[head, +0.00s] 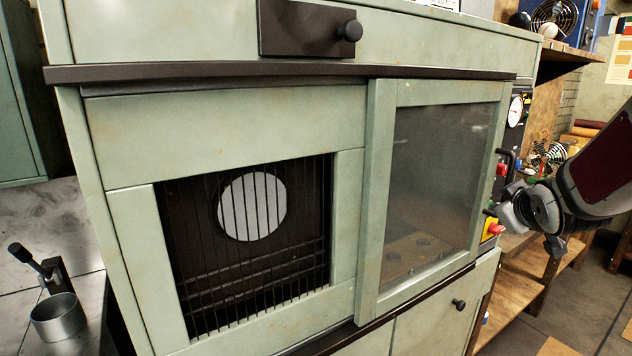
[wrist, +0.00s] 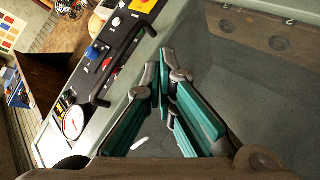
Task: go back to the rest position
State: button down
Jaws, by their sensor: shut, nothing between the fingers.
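My gripper (head: 508,208) is at the right side of the green cabinet in the head view, by the right edge of its sliding glass door (head: 439,180). In the wrist view my gripper (wrist: 168,78) shows two dark fingers with teal pads, drawn together at the tips with nothing between them. Glass and the cabinet's green frame lie behind the fingers there. From these views I cannot tell whether the fingertips touch the cabinet. My arm comes in from the right edge of the head view.
A control panel with a black bar handle (wrist: 124,66), a gauge (wrist: 73,122) and a blue switch (wrist: 93,53) is close beside my gripper. A yellow and red switch (head: 493,228) is just below it. A wooden shelf (head: 513,293) stands to the right; floor shows beyond.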

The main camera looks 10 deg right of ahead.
jog(key=s+a+m+g+y+p, duration=0.2)
jog(key=s+a+g+y, duration=0.3)
jog(key=s+a, duration=2.1)
jog(key=shift+s+a+r+g+y+p, duration=0.15)
jog(key=shift+s+a+g+y+p, duration=0.3)
jog(key=shift+s+g, duration=0.35)
jog(key=shift+w, duration=0.15)
